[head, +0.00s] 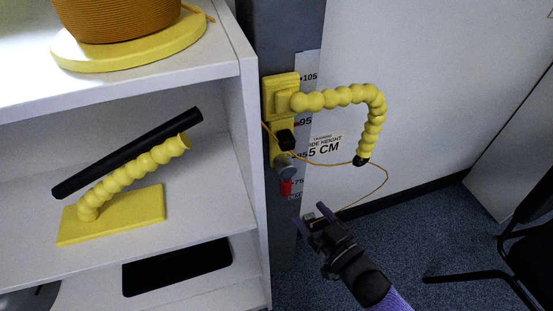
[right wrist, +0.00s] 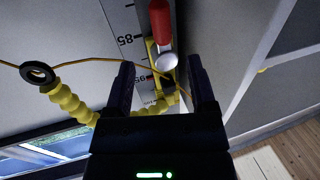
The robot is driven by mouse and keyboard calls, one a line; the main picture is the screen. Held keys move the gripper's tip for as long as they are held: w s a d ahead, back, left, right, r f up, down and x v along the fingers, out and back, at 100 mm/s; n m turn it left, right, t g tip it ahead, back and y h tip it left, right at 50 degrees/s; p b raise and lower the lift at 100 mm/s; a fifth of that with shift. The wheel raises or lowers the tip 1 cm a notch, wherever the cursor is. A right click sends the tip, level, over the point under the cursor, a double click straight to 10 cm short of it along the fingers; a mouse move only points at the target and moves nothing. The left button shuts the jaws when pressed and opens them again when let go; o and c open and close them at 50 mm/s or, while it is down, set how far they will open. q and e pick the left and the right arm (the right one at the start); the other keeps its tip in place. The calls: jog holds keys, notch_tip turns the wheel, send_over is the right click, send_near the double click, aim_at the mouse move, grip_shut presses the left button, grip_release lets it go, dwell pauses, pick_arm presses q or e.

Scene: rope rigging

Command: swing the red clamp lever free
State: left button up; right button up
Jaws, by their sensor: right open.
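The red clamp lever (head: 286,188) hangs below a grey round knob (head: 288,172) at the foot of the yellow bracket (head: 281,82) on the dark post. In the right wrist view the red lever (right wrist: 159,22) shows beyond my fingertips, with the pale knob (right wrist: 167,62) at its near end. My right gripper (head: 318,216) is open, below and to the right of the lever, apart from it. In the right wrist view its two fingers (right wrist: 161,85) stand apart with nothing gripped. My left gripper is not in view.
A yellow beaded arm (head: 345,96) curves right from the bracket to a dark ring (head: 361,160). A thin orange cord (head: 330,164) loops near my right gripper. A white shelf (head: 247,120) stands left of the post. A black chair (head: 520,240) stands at the right.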

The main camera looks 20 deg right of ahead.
aim_at(289, 190)
jog(key=b+x, duration=0.3)
jog(key=x, duration=0.6)
jog(key=shift+a, duration=0.1)
jog(key=shift+w, duration=0.2)
jog(key=shift+a+r, duration=0.1)
jog(key=c, duration=0.9)
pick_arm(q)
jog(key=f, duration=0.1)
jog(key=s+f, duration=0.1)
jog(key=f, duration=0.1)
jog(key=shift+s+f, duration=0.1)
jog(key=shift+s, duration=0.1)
pick_arm(e)
grip_shut()
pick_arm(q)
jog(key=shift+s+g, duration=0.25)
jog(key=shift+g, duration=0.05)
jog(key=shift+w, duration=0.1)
pick_arm(e)
jog(key=shift+w, duration=0.1)
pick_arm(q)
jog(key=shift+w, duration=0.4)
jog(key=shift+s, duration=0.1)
